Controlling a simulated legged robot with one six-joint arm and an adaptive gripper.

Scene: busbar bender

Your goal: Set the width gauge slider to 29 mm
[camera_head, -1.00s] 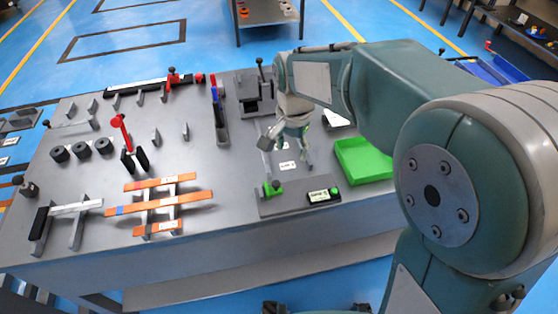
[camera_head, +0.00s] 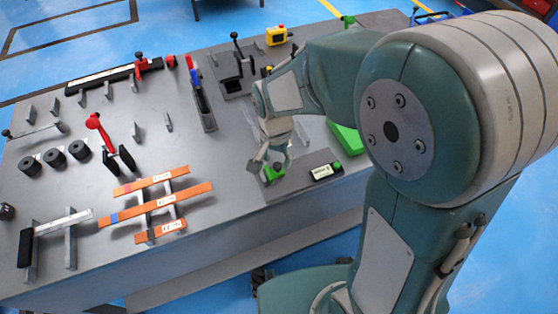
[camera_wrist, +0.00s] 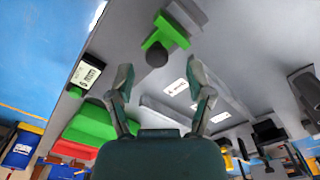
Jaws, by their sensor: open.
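The width gauge is a grey plate near the table's front edge. Its green slider (camera_head: 274,174) has a dark round knob and also shows at the top of the wrist view (camera_wrist: 165,32). The gauge's display (camera_head: 325,171) stands to its right, beside a green button; it appears at the left of the wrist view (camera_wrist: 87,73), its reading too small to tell. My gripper (camera_head: 272,160) is open, just above and behind the slider. In the wrist view the knob lies ahead between the spread fingertips (camera_wrist: 158,68), apparently not gripped. The arm hides part of the gauge.
A green tray (camera_head: 345,137) lies to the right, partly behind my arm. Orange bars (camera_head: 155,204) on stands are to the left. A lever device (camera_head: 237,75) and a yellow box (camera_head: 276,36) stand behind. The plate around the slider looks clear.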

